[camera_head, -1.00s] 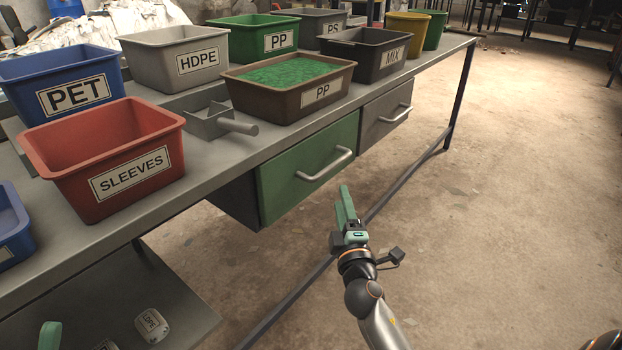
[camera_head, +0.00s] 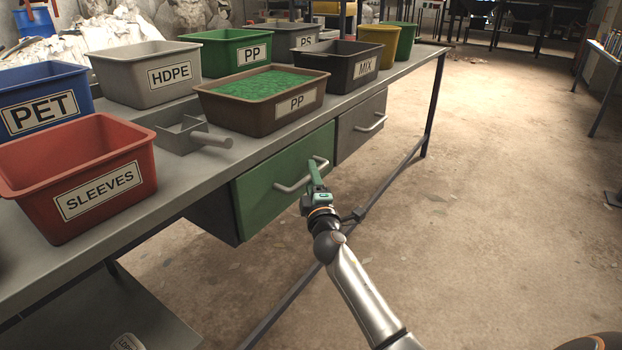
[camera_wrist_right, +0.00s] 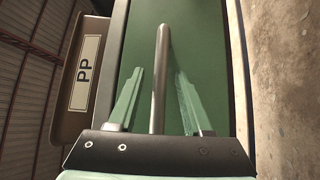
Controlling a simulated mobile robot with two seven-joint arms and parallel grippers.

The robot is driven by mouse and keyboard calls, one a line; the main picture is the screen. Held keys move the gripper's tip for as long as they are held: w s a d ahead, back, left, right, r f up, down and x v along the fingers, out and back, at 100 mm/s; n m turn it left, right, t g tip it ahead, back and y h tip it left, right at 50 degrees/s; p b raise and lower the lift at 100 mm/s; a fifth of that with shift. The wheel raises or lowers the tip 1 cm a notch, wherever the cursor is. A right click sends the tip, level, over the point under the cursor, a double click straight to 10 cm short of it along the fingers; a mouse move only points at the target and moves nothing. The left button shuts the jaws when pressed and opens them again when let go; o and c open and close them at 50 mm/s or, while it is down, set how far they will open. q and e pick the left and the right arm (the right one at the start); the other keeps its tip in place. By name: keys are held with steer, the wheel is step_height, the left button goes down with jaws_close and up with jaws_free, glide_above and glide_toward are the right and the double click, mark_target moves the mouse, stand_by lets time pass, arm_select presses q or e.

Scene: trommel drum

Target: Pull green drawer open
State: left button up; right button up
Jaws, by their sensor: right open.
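The green drawer (camera_head: 262,194) sits under the front edge of the grey table, its front flush with the table's side. Its silver bar handle (camera_head: 290,187) runs across the upper part of the front. My right gripper (camera_head: 314,170) is at the right end of this handle. In the right wrist view, the handle (camera_wrist_right: 161,75) runs between the two green fingers of the right gripper (camera_wrist_right: 160,100). The fingers stand apart on either side of the bar, with gaps to it. The green drawer front (camera_wrist_right: 196,40) lies beyond them. My left gripper is out of view.
A grey drawer (camera_head: 360,127) with its own handle is to the right. On the tabletop (camera_head: 190,192) stand a red SLEEVES bin (camera_head: 70,155), a brown PP bin (camera_head: 240,112) with green granules and a grey scoop (camera_head: 185,135). Floor in front is free.

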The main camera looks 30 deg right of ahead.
jaws_close()
stand_by(0.4)
stand_by(1.1)
